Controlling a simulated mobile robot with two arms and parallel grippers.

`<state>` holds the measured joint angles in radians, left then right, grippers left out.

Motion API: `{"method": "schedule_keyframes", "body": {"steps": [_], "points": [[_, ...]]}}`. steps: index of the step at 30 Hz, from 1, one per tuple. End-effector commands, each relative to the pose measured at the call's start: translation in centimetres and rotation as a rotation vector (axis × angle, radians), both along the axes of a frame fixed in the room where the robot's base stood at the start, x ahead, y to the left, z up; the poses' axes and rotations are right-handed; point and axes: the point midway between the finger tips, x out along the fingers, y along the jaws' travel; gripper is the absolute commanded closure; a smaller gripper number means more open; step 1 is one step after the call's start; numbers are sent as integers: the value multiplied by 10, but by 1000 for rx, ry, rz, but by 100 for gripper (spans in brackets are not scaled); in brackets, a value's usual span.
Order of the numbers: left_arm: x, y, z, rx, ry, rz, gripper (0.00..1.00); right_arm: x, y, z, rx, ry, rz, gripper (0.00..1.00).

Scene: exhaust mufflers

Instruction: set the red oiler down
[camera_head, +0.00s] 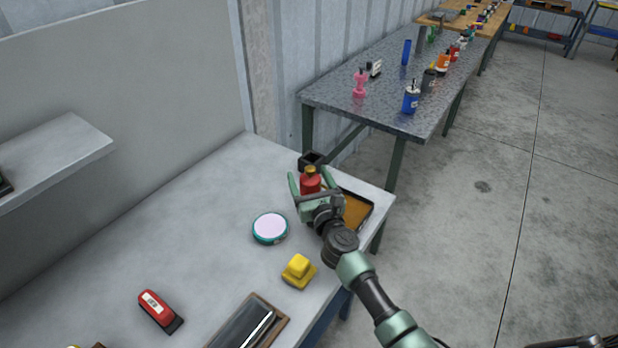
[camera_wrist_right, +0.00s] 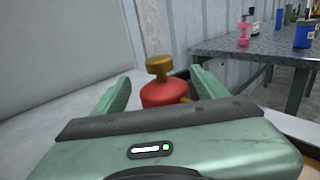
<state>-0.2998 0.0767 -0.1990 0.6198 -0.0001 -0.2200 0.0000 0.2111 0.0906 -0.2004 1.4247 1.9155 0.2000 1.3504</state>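The red oiler (camera_head: 311,182), with a brass-coloured top, stands upright near the far right corner of the near table. My right gripper (camera_head: 311,178) is around it, one green finger on each side. The oiler also shows between the fingers in the right wrist view (camera_wrist_right: 165,93), with a gap visible between it and the left finger. The fingers look spread, not closed on it. The oiler's base is hidden behind the gripper, so its contact with the table cannot be seen.
A black open holder (camera_head: 311,159) is just behind the oiler. A brown-bottomed tray (camera_head: 357,209) lies to its right. A round teal-rimmed tin (camera_head: 270,228), a yellow object (camera_head: 299,271) and a red-and-black tool (camera_head: 159,310) lie nearer. The table's middle left is clear.

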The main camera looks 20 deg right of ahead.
Motion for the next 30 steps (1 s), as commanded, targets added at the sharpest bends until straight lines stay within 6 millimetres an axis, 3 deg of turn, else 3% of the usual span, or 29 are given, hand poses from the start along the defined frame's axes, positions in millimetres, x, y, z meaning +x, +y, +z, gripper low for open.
{"method": "schedule_keyframes", "body": {"steps": [9, 24, 30], "points": [[-1, 0, 5, 0, 1, -2, 64, -3, 0, 4, 0, 1, 1, 27], [-1, 3, 8, 4, 1, -4, 64, -101, 1, 2, -1, 2, 1, 27], [-1, 3, 7, 4, 1, -3, 64, -118, 1, 3, -1, 0, 0, 27]]}}
